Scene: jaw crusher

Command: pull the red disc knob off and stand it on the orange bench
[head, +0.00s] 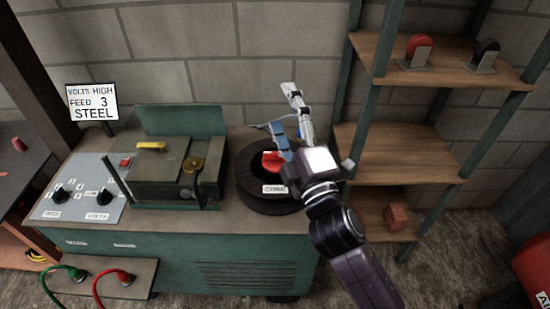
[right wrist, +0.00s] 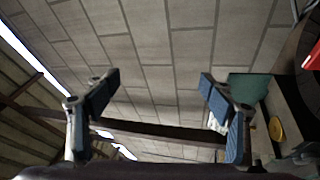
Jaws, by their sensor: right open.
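A red disc (head: 418,48) stands upright on a small grey mount on the upper shelf at the right of the head view. A second red piece (head: 271,161) shows in the middle of the black ring labelled CORE, partly hidden by my right gripper; I cannot tell its full shape. My right gripper (head: 284,118) is open and empty above this ring, its fingers toward the brick wall. An orange-edged bench (head: 12,250) shows partly at the left edge. My left gripper is out of view.
A black disc (head: 485,54) stands beside the shelf's red one. Green shelf posts (head: 375,95) rise right of my gripper.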

